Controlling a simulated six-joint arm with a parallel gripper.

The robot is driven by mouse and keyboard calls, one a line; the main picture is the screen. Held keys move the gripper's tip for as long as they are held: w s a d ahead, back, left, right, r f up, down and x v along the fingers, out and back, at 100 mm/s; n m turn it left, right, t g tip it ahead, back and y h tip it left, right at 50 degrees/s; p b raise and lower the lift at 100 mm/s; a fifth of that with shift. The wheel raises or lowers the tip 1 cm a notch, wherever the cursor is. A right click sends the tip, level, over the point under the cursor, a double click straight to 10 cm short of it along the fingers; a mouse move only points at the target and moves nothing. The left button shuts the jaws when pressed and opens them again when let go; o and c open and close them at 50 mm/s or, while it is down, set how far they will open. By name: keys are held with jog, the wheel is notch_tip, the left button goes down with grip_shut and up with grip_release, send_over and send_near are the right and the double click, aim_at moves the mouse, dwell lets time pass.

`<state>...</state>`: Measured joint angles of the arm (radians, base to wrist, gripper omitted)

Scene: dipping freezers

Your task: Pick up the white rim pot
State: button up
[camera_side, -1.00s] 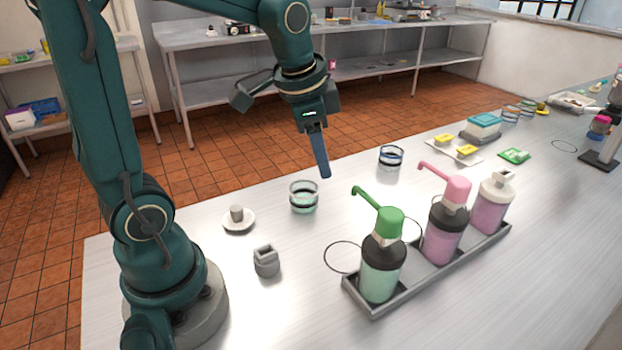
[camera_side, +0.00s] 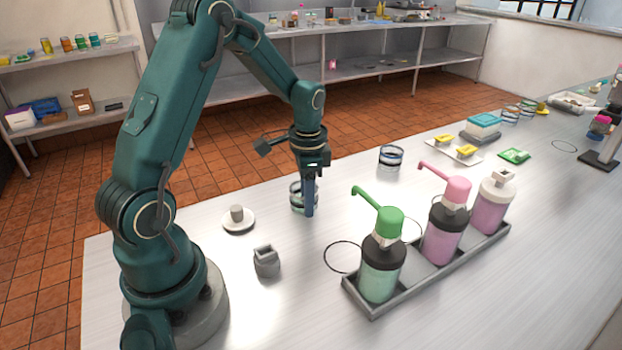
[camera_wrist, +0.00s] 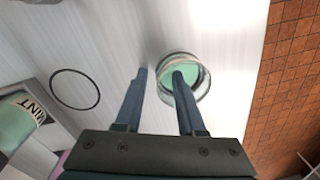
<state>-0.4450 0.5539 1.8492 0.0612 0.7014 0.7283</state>
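A round clear pot with a pale rim and green contents, which looks like the white rim pot (camera_side: 296,199), stands upright on the steel table. It also shows in the wrist view (camera_wrist: 204,85). My gripper (camera_side: 309,210) points down at this pot and partly hides it in the side view. In the wrist view my gripper (camera_wrist: 160,76) is open and empty. Its right finger overlaps the green contents and its left finger lies left of the pot. I cannot tell whether a finger touches the pot. Another clear pot with a dark blue band (camera_side: 391,156) stands farther back.
A tray with green, pink and white pump bottles (camera_side: 376,302) stands front right. A small grey holder (camera_side: 266,264) and a white saucer with a grey piece (camera_side: 238,226) are nearby. A black ring (camera_wrist: 75,89) marks bare table. The table edge lies close behind the pot.

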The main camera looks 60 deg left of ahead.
jog(key=shift+f, duration=0.1)
grip_shut()
dwell(1.4)
